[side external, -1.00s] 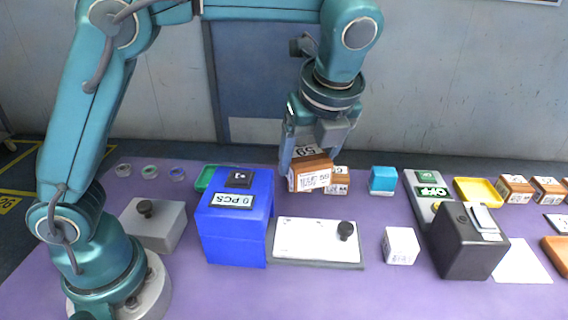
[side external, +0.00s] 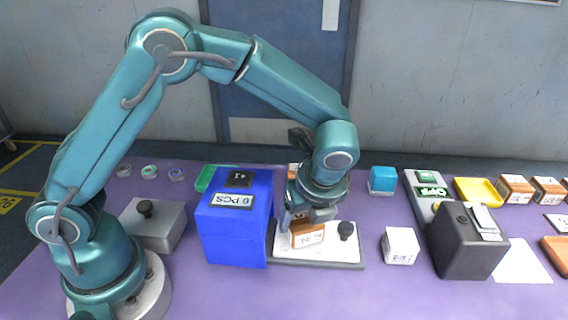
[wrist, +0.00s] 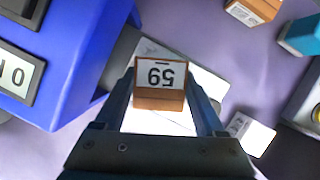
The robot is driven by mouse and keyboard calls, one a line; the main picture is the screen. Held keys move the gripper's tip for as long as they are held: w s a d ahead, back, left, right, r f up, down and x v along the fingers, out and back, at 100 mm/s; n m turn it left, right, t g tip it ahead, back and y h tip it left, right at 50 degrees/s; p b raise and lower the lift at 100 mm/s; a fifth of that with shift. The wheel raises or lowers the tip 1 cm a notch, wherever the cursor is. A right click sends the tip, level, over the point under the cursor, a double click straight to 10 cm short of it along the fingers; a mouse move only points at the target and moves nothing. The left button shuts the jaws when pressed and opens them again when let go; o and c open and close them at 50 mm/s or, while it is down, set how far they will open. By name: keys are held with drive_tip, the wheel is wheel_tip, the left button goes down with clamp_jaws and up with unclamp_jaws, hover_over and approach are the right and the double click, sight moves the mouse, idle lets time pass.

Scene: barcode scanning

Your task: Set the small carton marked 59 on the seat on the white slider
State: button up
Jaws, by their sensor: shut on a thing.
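The small carton marked 59 (wrist: 160,82) is orange-brown with a white label. It is between the fingers of my gripper (wrist: 163,95), which is shut on it. In the side external view the carton (side external: 307,236) is low over the left part of the white slider (side external: 325,252); I cannot tell whether it touches the surface. My gripper (side external: 308,222) points down above the slider. The slider has a black knob (side external: 346,230) at its right and a grey base. The seat itself is hidden under the carton and gripper.
A blue box (side external: 235,230) reading 0 PCS stands close on the left of the slider. A white carton (side external: 400,246) and a black device (side external: 466,242) stand to the right. Another brown carton (wrist: 254,8) lies behind. The purple table in front is clear.

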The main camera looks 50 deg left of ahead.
drive_tip(key=shift+f, duration=0.3)
drive_tip(key=o, duration=1.5)
drive_tip(key=v, duration=1.2)
drive_tip(key=s+a+r+n+h, duration=0.1)
drive_tip(key=a+n, duration=0.1)
drive_tip(key=n, duration=0.1)
drive_tip(key=s+a+r+n, duration=0.1)
drive_tip(key=s+a+n, duration=0.1)
drive_tip(key=n, duration=0.1)
drive_tip(key=s+a+r+n+t+h, duration=0.1)
drive_tip(key=s+a+r+n, duration=0.1)
drive_tip(key=n, duration=0.2)
drive_tip(key=shift+s+a+h, duration=0.1)
drive_tip(key=shift+s+h, duration=0.05)
drive_tip(key=shift+h, duration=0.15)
drive_tip(key=s+a+n, duration=0.1)
drive_tip(key=s+n, duration=0.1)
drive_tip(key=n, duration=0.1)
drive_tip(key=s+f+n+t+h, duration=0.1)
drive_tip(key=s+n, duration=0.1)
drive_tip(key=n, duration=0.2)
drive_tip(key=s+a+n+t, duration=0.1)
drive_tip(key=s+n, duration=0.1)
drive_tip(key=n, duration=0.1)
drive_tip(key=shift+s+a+f+n+h, duration=0.15)
drive_tip(key=shift+a+f+n+h, duration=0.15)
drive_tip(key=shift+a, duration=0.05)
drive_tip(key=shift+s+a+f+n+t, duration=0.1)
drive_tip(key=shift+s+f+n+t, duration=0.3)
drive_tip(key=shift+n, duration=0.6)
